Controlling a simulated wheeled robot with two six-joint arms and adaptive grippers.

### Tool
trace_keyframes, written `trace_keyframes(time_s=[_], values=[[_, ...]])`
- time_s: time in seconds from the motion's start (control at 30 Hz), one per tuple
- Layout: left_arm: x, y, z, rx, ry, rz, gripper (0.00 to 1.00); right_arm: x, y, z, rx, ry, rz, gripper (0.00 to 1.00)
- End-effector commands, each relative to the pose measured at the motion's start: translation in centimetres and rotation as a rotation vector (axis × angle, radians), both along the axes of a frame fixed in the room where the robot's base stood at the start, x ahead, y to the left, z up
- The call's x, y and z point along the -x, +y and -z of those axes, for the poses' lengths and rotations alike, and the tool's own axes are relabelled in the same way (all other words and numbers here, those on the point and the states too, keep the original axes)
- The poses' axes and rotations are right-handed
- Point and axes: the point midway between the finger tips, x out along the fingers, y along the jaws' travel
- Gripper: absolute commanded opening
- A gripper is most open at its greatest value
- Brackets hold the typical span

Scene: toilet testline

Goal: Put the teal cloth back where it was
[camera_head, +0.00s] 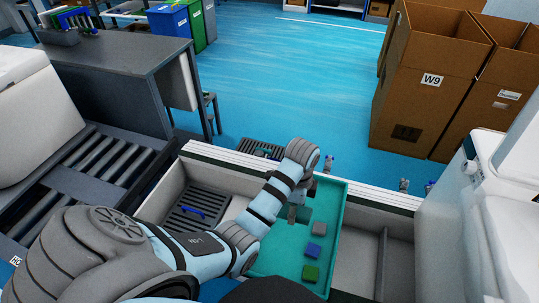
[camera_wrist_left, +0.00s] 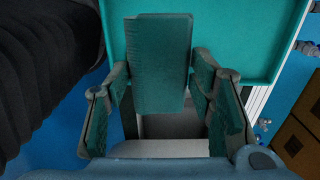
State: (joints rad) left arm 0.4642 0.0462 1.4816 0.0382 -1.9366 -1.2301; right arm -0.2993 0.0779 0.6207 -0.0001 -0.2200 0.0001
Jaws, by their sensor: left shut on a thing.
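The teal cloth (camera_wrist_left: 160,62) is a flat, upright teal rectangle between the fingers of my left gripper (camera_wrist_left: 160,88) in the left wrist view. The gripper is shut on it. In the head view my left gripper (camera_head: 294,212) points down over the far-left part of the teal tray (camera_head: 330,210). I cannot pick the cloth out against the tray there. The tray also shows behind the cloth in the wrist view (camera_wrist_left: 235,40). A grey cloth (camera_head: 319,229), a blue cloth (camera_head: 313,251) and a green cloth (camera_head: 310,273) lie in a row in the tray. My right gripper is not in view.
A blue item (camera_head: 188,211) lies in the left compartment with a dark grate. The right compartment (camera_head: 397,262) has a divider. Cardboard boxes (camera_head: 425,85) stand at the right, a dark table (camera_head: 110,55) at the left, and a white unit (camera_head: 480,215) at the right edge.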

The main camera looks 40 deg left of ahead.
Motion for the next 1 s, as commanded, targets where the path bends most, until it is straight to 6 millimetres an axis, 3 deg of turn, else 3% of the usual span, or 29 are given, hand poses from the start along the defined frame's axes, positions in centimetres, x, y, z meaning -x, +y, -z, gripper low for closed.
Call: trace_keyframes(time_s=[0.03, 0.1, 0.23, 0.37, 0.6, 1.0], values=[[1.8, 1.7, 2.4, -0.007, 0.001, -0.003, 0.23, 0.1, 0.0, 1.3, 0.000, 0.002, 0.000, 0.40], [3.8, 3.2, 4.0, -0.005, 0.000, 0.002, 0.23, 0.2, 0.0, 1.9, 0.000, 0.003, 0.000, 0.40], [5.9, 4.6, 5.5, -0.001, -0.003, 0.013, 0.23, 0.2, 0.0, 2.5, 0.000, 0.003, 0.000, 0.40], [6.4, 4.7, 8.6, 0.002, -0.001, 0.014, 0.23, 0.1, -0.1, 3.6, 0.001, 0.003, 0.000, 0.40], [6.3, 4.7, 18.0, 0.002, -0.001, 0.013, 0.23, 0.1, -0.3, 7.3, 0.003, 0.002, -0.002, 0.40], [6.2, 4.8, 25.0, 0.000, -0.004, 0.013, 0.23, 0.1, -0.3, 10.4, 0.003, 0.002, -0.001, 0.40]])
